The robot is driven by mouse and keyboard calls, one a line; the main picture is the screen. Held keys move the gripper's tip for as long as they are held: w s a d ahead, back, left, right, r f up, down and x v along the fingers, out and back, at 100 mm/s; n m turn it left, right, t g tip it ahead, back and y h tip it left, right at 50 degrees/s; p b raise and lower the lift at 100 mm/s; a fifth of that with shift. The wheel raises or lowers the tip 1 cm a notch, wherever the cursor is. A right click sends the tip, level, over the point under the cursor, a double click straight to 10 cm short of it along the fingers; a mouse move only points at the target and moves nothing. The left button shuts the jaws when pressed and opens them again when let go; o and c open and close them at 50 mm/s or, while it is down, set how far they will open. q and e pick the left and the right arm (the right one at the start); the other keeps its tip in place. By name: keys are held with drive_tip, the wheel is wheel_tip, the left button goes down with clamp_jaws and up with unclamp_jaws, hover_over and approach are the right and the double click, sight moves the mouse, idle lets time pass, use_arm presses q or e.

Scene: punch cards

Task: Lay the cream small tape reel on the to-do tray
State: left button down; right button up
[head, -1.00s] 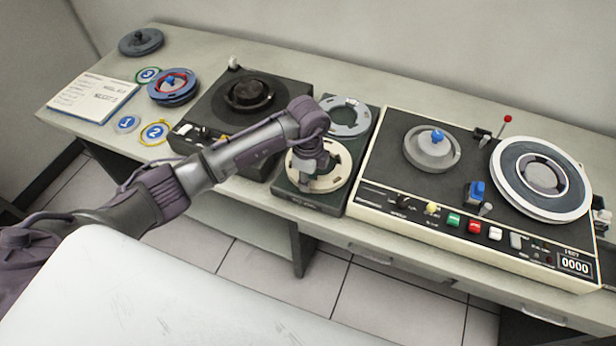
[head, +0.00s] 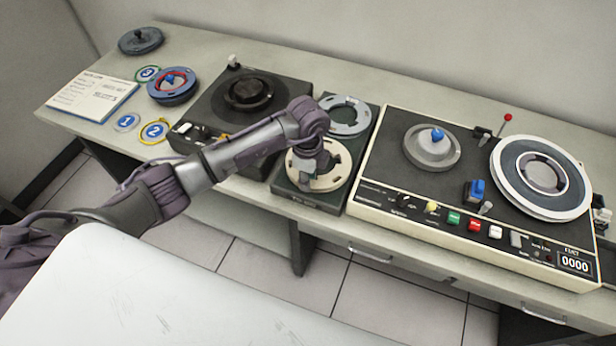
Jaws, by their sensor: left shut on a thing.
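The cream small tape reel (head: 333,174) is over the front part of a dark tray (head: 308,198) between the two machines. My left gripper (head: 313,176) is over the reel's left half, pointing down, and is shut on it. The gripper hides the reel's middle and left part. I cannot tell whether the reel touches the tray. A grey reel (head: 349,116) lies on the back part of the same tray. I see no label that marks the to-do tray. My right gripper is out of view.
A tape deck (head: 390,165) with reels, coloured buttons and a counter stands close on the right. A dark machine (head: 213,107) stands on the left. Farther left are numbered tags (head: 127,122), a blue reel (head: 172,97) and a written sheet (head: 92,97).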

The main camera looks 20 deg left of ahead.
use_arm(q)
drive_tip(key=shift+f+b, duration=0.3)
drive_tip(key=shift+f, duration=0.3)
drive_tip(key=c, duration=0.8)
unclamp_jaws()
drive_tip(key=shift+c, duration=0.5)
drive_tip(key=c, duration=0.3)
wheel_tip(320, 180, up, 9)
drive_tip(key=p, duration=0.7)
drive_tip(key=shift+r, duration=0.1)
